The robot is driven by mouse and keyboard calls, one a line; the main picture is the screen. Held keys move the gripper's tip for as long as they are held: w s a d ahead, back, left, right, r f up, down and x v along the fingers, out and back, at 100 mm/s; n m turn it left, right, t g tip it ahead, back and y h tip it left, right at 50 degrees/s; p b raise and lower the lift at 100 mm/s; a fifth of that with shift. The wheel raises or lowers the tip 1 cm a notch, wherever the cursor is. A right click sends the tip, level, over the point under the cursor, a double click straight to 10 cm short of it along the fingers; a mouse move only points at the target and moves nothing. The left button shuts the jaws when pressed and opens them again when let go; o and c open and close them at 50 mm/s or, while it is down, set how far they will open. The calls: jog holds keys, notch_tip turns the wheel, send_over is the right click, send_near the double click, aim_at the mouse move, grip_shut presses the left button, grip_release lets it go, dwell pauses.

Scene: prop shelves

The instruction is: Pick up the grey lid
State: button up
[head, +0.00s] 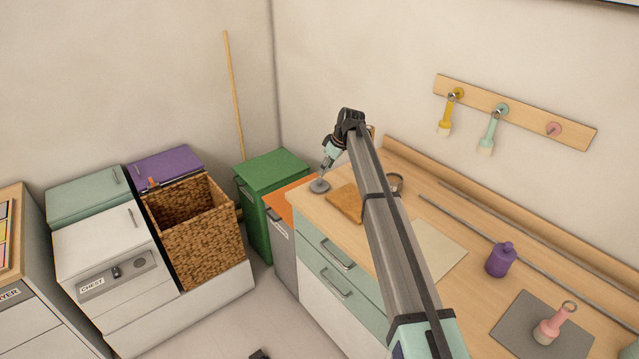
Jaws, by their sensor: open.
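A small round grey lid (318,187) lies at the far left corner of the wooden counter (405,215), close to its edge. My gripper (323,175) points down from the bent wrist, right above the lid. It is open. The fingers are small in this view, and I cannot tell whether they touch the lid or stand around its top.
A brown board (346,203) and a round metal-rimmed container (396,182) are near the lid. A green bin (272,170) and an orange-topped bin (286,199) stand beyond the counter's left end.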

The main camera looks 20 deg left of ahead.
aim_at(320, 179)
jog(key=shift+p+x, duration=1.65)
jog(key=shift+x, duration=2.05)
grip_shut()
